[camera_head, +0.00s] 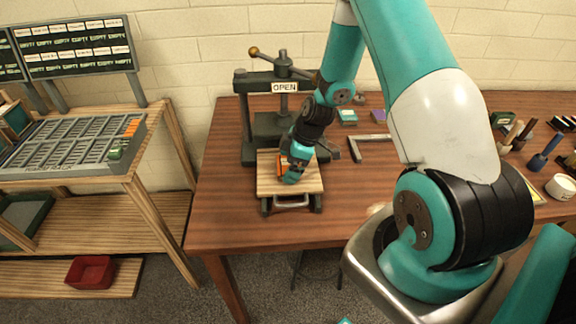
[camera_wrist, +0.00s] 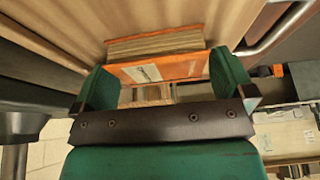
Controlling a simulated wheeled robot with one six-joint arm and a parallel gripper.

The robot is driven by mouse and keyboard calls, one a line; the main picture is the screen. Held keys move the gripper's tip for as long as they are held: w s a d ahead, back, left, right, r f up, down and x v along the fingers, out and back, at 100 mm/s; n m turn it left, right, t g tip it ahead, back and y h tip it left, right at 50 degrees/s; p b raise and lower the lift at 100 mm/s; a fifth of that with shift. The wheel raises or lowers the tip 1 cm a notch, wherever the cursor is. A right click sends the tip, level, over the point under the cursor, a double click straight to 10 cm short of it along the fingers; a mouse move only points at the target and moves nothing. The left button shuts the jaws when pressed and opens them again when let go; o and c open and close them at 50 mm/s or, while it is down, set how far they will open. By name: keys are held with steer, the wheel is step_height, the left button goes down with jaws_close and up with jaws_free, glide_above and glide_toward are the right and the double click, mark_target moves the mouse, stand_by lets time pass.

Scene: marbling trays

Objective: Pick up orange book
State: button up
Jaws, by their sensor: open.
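The orange book (camera_wrist: 158,67) lies in the wrist view between the two green fingers of my gripper (camera_wrist: 163,88). Its orange cover faces the camera, with a pale label on it and page edges showing behind. My gripper is open, with one finger at each side of the book; I cannot tell whether either touches it. In the head view the book (camera_head: 282,166) is a small orange patch on a pale wooden board (camera_head: 262,186) in front of the press. My gripper (camera_head: 292,172) is over the board and hides part of the book.
A dark press (camera_head: 247,122) with an "OPEN" sign stands right behind the board. A metal handle (camera_head: 292,203) is at the board's front edge. A metal square (camera_head: 356,150) and small books (camera_head: 347,116) lie to the right. The table (camera_head: 222,210) is clear on the left.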

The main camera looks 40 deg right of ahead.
steer(key=c, duration=0.8)
steer(key=shift+o, duration=0.2)
steer(key=shift+r, duration=0.1)
